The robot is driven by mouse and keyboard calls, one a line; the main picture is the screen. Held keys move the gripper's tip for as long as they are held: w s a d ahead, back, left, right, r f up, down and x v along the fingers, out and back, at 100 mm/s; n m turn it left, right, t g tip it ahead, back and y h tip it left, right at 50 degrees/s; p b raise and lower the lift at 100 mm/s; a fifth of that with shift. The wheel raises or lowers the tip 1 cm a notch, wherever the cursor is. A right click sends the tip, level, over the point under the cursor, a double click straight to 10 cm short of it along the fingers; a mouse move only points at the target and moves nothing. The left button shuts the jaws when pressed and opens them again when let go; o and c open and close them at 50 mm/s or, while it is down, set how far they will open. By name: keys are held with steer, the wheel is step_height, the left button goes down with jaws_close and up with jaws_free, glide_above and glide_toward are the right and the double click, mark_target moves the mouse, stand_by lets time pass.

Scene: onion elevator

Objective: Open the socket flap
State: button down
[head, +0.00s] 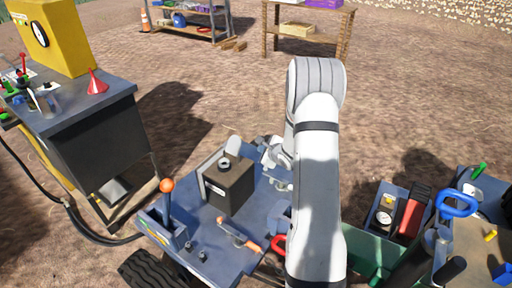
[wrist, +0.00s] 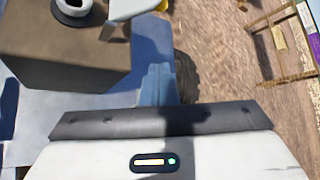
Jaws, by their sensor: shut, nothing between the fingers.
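A brown box (head: 228,188) with a dark round fitting (head: 224,163) on top stands on the blue-grey machine deck (head: 190,232). A pale grey plate (head: 210,172) stands along the box's left side, and a rounded pale piece (head: 233,144) shows behind the fitting. I cannot tell for sure which part is the socket flap. My gripper (head: 272,152) is just right of and behind the box, shut and empty, partly hidden by my arm. In the wrist view, the box (wrist: 65,60) is at upper left, with a pale grey piece (wrist: 132,8) at its right edge.
A dark cabinet (head: 100,135) stands left. A crate with a gauge and red item (head: 398,212) is at right. Dirt ground lies open behind, before the shelves (head: 305,28).

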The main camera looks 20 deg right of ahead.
mark_target(236, 145)
steer(key=w+a+f, duration=0.2)
steer(key=w+a, duration=0.1)
steer(key=w, duration=0.6)
steer(key=shift+f, duration=0.25)
